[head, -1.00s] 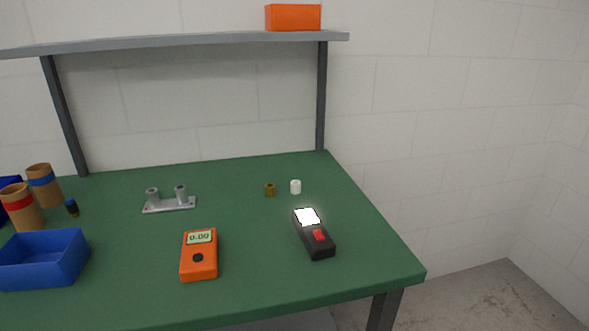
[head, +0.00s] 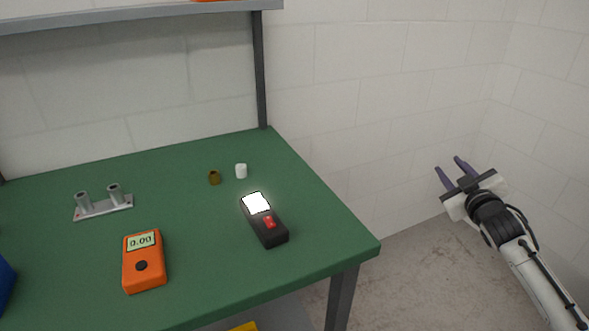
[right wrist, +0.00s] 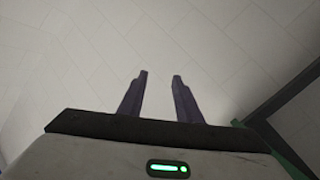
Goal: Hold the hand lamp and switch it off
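The hand lamp (head: 266,229) is a black block lying on the green table near its right side. Its white panel (head: 256,203) glows brightly, and a red switch (head: 269,222) sits on its upper face. My right gripper (head: 453,170) is raised off to the right of the table, well apart from the lamp. Its two purple fingers stand apart with nothing between them, as the right wrist view (right wrist: 160,80) also shows. My left gripper is not in view.
On the green table (head: 200,265) are an orange meter (head: 144,262) reading 0.00, a grey bracket with two posts (head: 103,204), a brown cap (head: 214,178) and a white cap (head: 241,171). A shelf post (head: 259,70) rises at the back edge.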

